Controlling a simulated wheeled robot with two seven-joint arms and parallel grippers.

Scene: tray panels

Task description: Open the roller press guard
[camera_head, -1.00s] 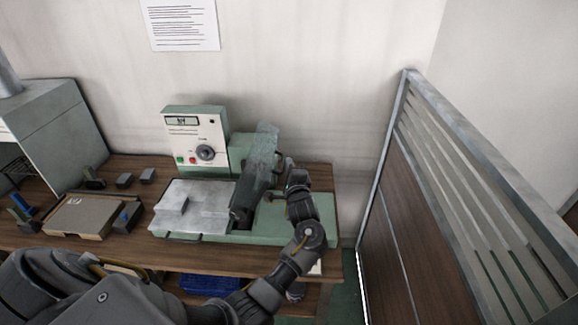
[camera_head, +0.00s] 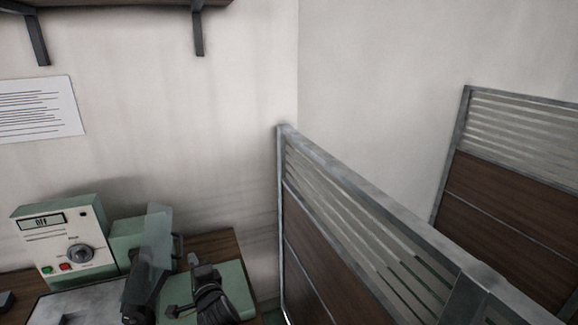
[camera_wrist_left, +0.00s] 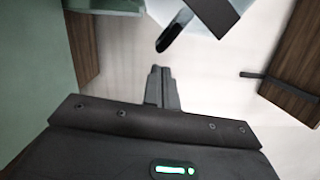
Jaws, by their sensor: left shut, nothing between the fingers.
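The roller press (camera_head: 125,238) stands at the lower left of the head view, pale green, with a control box. Its guard (camera_head: 156,228), a clear panel, stands steeply raised above the dark roller part. My left gripper (camera_head: 192,262) is just right of the guard, apart from it, over the green bed. In the left wrist view the gripper fingers (camera_wrist_left: 160,72) are shut with nothing between them. A dark rounded bar (camera_wrist_left: 174,32) and a clear panel edge lie beyond the fingertips, not touching them. My right gripper is not in view.
A partition (camera_head: 330,250) with a metal frame and wood panel stands right of the bench. A second partition (camera_head: 510,170) is farther right. A shelf (camera_head: 120,3) on brackets is overhead. A paper sheet (camera_head: 40,110) hangs on the wall.

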